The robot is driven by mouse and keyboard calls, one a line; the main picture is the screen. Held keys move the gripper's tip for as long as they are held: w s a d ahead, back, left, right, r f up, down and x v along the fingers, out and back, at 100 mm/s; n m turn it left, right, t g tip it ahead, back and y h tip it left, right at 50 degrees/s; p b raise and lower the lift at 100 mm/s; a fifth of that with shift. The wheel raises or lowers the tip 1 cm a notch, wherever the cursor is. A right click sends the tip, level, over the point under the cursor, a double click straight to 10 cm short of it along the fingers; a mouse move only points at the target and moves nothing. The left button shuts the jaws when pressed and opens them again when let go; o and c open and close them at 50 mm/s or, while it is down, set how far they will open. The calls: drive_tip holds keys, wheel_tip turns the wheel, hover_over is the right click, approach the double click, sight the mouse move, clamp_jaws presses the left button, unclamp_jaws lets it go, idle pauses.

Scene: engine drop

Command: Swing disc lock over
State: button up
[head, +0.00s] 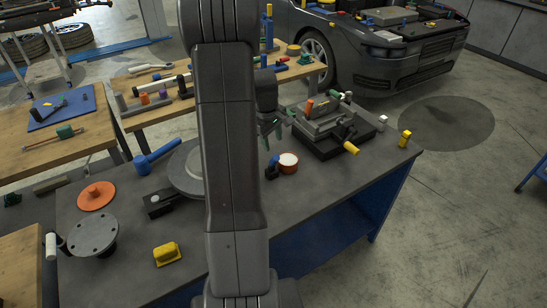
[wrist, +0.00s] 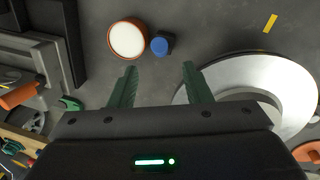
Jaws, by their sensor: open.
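My gripper (head: 270,128) is over the bench's far side, between the disc and the dark block assembly. In the wrist view its two green fingers (wrist: 160,78) are spread apart with nothing between them. A round silver disc (head: 183,166) lies on the bench, partly hidden behind my arm. In the wrist view the disc (wrist: 290,82) lies right of the fingers, with a raised centre partly covered by my gripper. A black block (head: 159,203) sits at the disc's near left edge. I cannot tell which part is the disc's lock.
An orange-red round can with a white top (head: 288,160) and a small blue-capped piece (head: 272,168) stand near my gripper. The dark block assembly (head: 326,146) is to the right. A blue-handled tool (head: 156,157), orange disc (head: 96,196) and yellow piece (head: 167,254) lie left of my arm.

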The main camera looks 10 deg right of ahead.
sight(275, 156)
drive_tip(key=f, duration=0.3)
drive_tip(key=d+f+p, duration=0.1)
drive_tip(key=f, duration=0.2)
drive_tip(key=w+f, duration=0.1)
drive_tip(key=f, duration=0.3)
drive_tip(key=shift+d, duration=0.15)
clamp_jaws()
